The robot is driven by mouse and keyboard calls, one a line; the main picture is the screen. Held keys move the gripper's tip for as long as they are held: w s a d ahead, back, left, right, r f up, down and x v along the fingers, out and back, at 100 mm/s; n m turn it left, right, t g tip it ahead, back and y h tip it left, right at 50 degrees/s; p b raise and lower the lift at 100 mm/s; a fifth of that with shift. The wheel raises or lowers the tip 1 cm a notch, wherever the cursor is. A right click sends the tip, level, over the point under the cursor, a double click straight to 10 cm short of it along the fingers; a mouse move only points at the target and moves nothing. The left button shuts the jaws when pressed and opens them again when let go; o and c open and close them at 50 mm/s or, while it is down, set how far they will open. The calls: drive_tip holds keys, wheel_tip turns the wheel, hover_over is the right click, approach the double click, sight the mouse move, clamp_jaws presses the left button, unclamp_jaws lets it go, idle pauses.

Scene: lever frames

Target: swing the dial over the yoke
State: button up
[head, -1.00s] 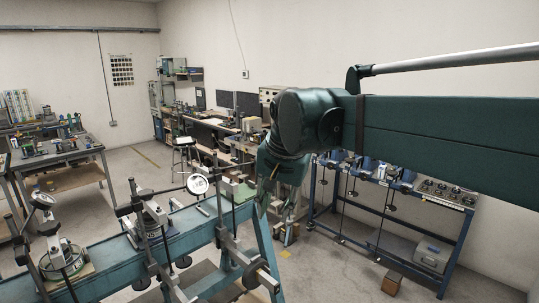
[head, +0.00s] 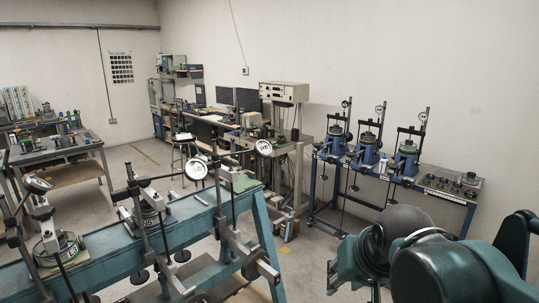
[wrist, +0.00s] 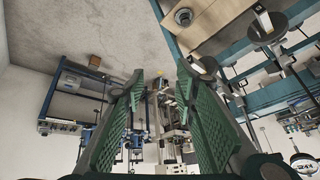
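Lever frames stand on a long teal bench (head: 195,218). A round white dial (head: 196,170) sits on a side arm by the middle frame's post, beside the yoke and cell (head: 150,200) rather than over them. A second dial (head: 264,148) is at the right-hand frame, out to the right of its post, and a third dial (head: 37,185) is at the left-hand frame. Which dial the task means I cannot tell. My gripper (wrist: 160,78) is open, its green ridged fingers apart with nothing held. In the head view my arm is at the lower right, away from these dials.
A blue stand (head: 445,190) with several similar dial devices is along the right wall. A workbench (head: 60,150) stands at the left and a stool (head: 184,150) behind the frames. A grey case (wrist: 82,84) lies on the floor. Open floor lies between the benches.

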drive_tip(key=s+d+f+b, duration=0.1)
drive_tip(key=s+d+f, duration=0.1)
drive_tip(key=s+f, duration=0.1)
drive_tip(key=s+d+f+n+t, duration=0.1)
drive_tip(key=s+d+f, duration=0.1)
drive_tip(key=f, duration=0.3)
drive_tip(key=shift+s+d+f+h+b, duration=0.2)
drive_tip(key=shift+s+f+h+b, duration=0.15)
drive_tip(key=shift+s, duration=0.25)
